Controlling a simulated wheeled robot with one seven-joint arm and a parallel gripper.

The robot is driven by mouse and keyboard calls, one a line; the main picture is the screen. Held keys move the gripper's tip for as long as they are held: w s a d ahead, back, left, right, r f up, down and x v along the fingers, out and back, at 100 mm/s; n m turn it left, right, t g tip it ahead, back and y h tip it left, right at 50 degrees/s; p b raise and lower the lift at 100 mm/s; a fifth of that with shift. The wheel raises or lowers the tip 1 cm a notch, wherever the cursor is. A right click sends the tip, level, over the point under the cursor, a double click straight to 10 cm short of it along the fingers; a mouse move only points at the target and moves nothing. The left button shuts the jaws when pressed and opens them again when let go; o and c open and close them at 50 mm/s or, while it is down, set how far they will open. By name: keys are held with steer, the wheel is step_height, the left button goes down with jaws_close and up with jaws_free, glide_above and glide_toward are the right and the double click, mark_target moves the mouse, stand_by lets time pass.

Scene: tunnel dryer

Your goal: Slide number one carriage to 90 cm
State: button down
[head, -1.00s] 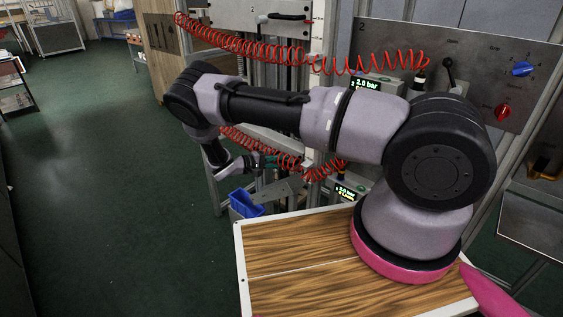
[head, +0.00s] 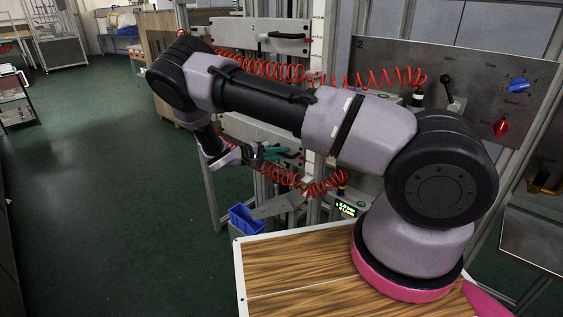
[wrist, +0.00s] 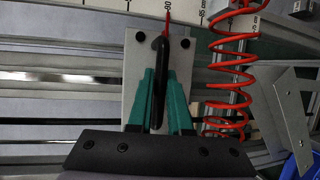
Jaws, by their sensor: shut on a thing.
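In the wrist view, my gripper (wrist: 159,80) has its teal fingers on both sides of a black handle (wrist: 160,50) and is shut on it. The handle is mounted on a grey carriage plate (wrist: 133,60) on horizontal-looking rails. The carriage's number is not visible. In the head view, my gripper (head: 272,153) is beyond my arm, at the lower part of the frame; the carriage is mostly hidden there.
A plate marked 2 (head: 262,36) with its own black handle stands higher on the frame. Red coiled hoses (head: 280,72) hang near my arm; one (wrist: 225,50) is close right of my gripper. A blue bin (head: 244,219) sits below. Green floor is clear at left.

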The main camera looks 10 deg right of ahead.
steer(key=c, duration=0.8)
jaws_free()
steer(key=shift+c, duration=0.2)
steer(key=v, duration=1.1)
steer(key=s+d+r+m+g+y, duration=0.1)
steer(key=s+d+r+m+y, duration=0.2)
steer(key=r, duration=0.5)
steer(key=s+d+r+m+g+y, duration=0.1)
steer(key=s+d+r+g+y, duration=0.15)
steer(key=d+r+y, duration=0.4)
steer(key=s+d+r+m+g+y, duration=0.1)
steer(key=s+d+r+y, duration=0.2)
steer(key=r, duration=0.7)
steer(key=s+d+r+m+t+y, duration=0.1)
steer(key=s+d+r+t+y, duration=0.1)
steer(key=s+r+t, duration=0.2)
steer(key=s+d+r+m+t+y, duration=0.1)
steer(key=s+r+t+y, duration=0.2)
steer(key=s+r, duration=0.8)
steer(key=s+t, duration=0.1)
steer(key=s, duration=0.3)
steer(key=shift+d+m, duration=0.35)
steer(key=shift+m, duration=0.05)
